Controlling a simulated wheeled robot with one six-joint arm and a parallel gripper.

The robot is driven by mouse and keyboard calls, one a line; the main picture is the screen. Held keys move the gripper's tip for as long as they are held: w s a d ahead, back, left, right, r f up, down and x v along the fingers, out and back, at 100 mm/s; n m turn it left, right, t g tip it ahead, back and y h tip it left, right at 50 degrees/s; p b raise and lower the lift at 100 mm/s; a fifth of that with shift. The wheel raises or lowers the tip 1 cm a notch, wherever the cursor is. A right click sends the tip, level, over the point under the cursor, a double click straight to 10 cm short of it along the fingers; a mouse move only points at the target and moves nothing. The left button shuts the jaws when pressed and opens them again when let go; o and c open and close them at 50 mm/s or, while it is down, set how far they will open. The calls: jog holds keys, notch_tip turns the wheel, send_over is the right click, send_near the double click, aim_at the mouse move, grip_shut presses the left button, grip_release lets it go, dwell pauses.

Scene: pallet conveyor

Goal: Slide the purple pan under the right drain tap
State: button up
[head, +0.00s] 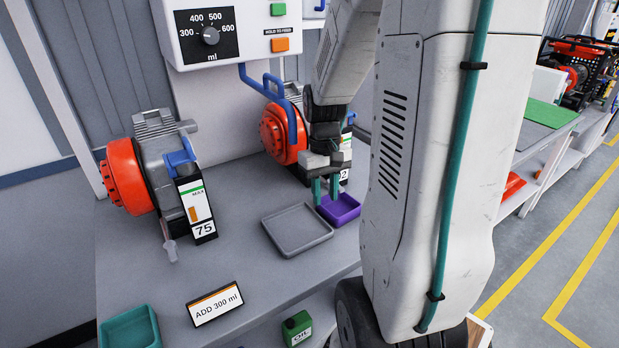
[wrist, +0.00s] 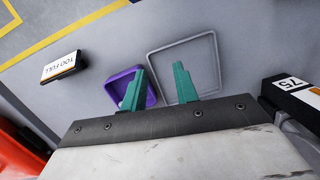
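The purple pan (head: 345,212) sits on the grey bench near its front edge, below the right machine (head: 285,130). It also shows in the wrist view (wrist: 119,86). My gripper (head: 326,198) points down at the pan's left side, its teal fingers apart. In the wrist view my gripper (wrist: 160,70) has one finger over the pan and the other over the grey tray. I cannot tell whether either finger touches. The right drain tap is hidden behind my gripper in the head view.
A flat grey tray (head: 297,243) lies just left of the pan. The left machine (head: 150,175) has a tap (head: 170,248) and a "75" label. An "ADD 300 ml" card (head: 215,303), a teal tray (head: 130,328) and a green oil can (head: 297,328) are nearer.

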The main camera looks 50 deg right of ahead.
aim_at(326, 206)
jog(key=shift+n+t+h, duration=0.4)
jog(key=shift+n+t, duration=0.2)
jog(key=shift+n, duration=0.2)
jog(key=w+d+f, duration=0.1)
jog(key=d, duration=0.1)
jog(key=w+d+f, duration=0.1)
jog(key=d, duration=0.1)
jog(key=w+d+f, duration=0.1)
jog(key=w+d, duration=0.1)
jog(key=shift+w, duration=0.25)
jog(key=shift+f, duration=3.9)
grip_shut()
